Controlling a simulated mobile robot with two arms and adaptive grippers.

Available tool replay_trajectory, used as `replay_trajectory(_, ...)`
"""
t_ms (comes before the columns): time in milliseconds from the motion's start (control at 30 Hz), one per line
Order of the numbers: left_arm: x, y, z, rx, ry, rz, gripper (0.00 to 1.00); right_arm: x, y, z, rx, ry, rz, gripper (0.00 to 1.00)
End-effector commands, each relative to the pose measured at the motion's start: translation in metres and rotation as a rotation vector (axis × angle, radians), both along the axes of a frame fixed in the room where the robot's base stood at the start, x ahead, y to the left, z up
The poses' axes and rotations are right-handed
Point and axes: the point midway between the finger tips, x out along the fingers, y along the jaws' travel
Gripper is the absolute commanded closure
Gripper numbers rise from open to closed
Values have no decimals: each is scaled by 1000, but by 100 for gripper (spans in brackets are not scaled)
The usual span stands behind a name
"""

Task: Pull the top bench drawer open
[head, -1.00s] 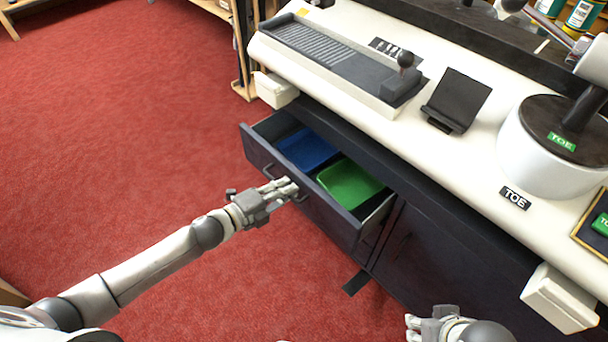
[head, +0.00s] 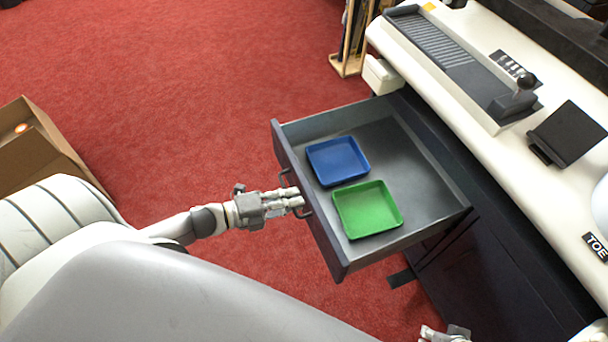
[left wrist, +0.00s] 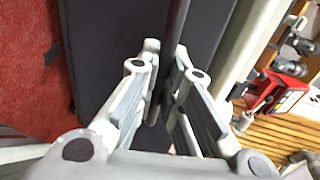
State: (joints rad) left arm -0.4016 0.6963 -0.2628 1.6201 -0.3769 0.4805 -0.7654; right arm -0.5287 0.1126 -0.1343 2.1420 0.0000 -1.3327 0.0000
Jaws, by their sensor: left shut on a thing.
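The top bench drawer (head: 430,190) stands well out from the bench in the head view, its dark front facing left. A blue tray (head: 338,161) and a green tray (head: 367,209) lie inside it, near the front. My left gripper (head: 297,200) is at the drawer's handle (head: 303,213) and is shut on it. In the left wrist view the left gripper's fingers (left wrist: 165,75) stand on either side of the dark handle bar (left wrist: 177,30). Part of my right gripper (head: 445,334) shows at the bottom edge; its fingers are too cut off to judge.
The white bench top (head: 470,95) with a lever unit (head: 455,60) and a black stand (head: 570,138) lies to the right. An open cardboard box (head: 40,150) stands on the left. Red carpet (head: 200,90) is clear in front of the drawer.

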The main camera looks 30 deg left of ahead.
Motion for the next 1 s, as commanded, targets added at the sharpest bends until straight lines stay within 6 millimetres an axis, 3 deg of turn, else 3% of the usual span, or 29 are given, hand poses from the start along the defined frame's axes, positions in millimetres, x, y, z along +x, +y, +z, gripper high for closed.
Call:
replay_trajectory(500,-7,5,-1,0,2,-1,100,0,0,-7,0,3,0,60)
replay_trajectory(533,-7,5,-1,0,1,0,90,0,0,-7,0,3,0,60)
replay_trajectory(600,-7,5,-1,0,1,0,82,0,0,-7,-1,3,0,60)
replay_trajectory(1000,-6,5,0,-1,1,0,82,0,1,-6,0,4,1,60)
